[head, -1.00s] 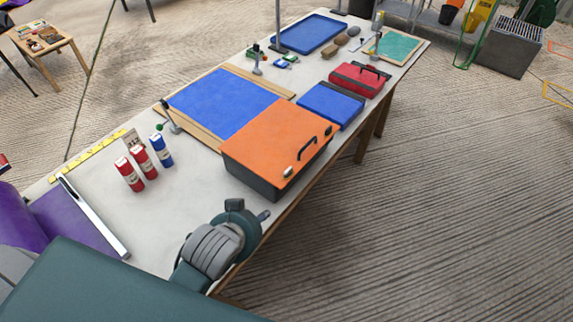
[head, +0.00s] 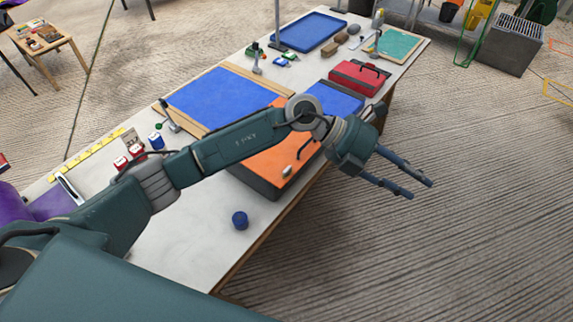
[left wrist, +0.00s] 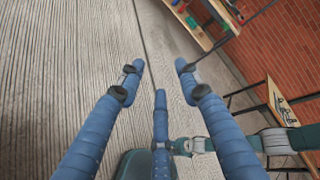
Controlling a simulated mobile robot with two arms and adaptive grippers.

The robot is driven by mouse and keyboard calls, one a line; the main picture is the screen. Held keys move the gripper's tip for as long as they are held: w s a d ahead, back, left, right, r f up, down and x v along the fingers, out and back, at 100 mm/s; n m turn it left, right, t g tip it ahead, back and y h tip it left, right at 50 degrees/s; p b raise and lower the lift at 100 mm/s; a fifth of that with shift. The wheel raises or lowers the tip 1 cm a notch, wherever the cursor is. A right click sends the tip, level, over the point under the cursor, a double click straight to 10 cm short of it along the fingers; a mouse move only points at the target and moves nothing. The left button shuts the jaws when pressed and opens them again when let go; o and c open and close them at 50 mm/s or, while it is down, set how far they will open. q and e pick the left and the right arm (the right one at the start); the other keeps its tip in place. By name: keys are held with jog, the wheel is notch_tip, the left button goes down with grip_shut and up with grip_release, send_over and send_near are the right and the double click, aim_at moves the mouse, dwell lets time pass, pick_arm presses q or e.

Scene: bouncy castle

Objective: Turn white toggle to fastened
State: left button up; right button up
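The white toggle (head: 287,170) is a small pale piece on the front of the orange-lidded box (head: 262,172). The box has a dark lower body and stands at the table's front edge. My left arm crosses over the box and hides much of its lid. My left gripper (head: 421,190) is right of the box, beyond the table edge and above the floor. Its fingers are spread and empty, apart from the toggle. The left wrist view also shows the open fingers (left wrist: 159,66), with only floor and background between them. My right gripper is not in view.
A blue box (head: 336,98) and a red toolbox (head: 357,76) stand behind the orange box. A blue cylinder (head: 239,220) stands on the near table. A blue mat (head: 220,98) lies farther back.

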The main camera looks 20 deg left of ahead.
pick_arm(q)
jog(key=w+a+f+m+y, duration=0.1)
jog(key=w+a+f+y, duration=0.3)
jog(key=a, duration=0.4)
jog(key=n+y, duration=0.1)
jog(key=y, duration=0.8)
send_over(287, 173)
jog(key=w, duration=0.1)
notch_tip(287, 173, down, 2)
jog(key=f+p, duration=0.1)
jog(key=f, duration=0.2)
jog(key=f+p, duration=0.1)
jog(key=f, duration=0.2)
jog(key=f+p, duration=0.1)
jog(key=f, duration=0.2)
jog(key=shift+a+p, duration=0.3)
jog(key=shift+a, duration=0.05)
jog(key=shift+w+f, duration=0.1)
jog(key=shift+f, duration=0.55)
grip_shut()
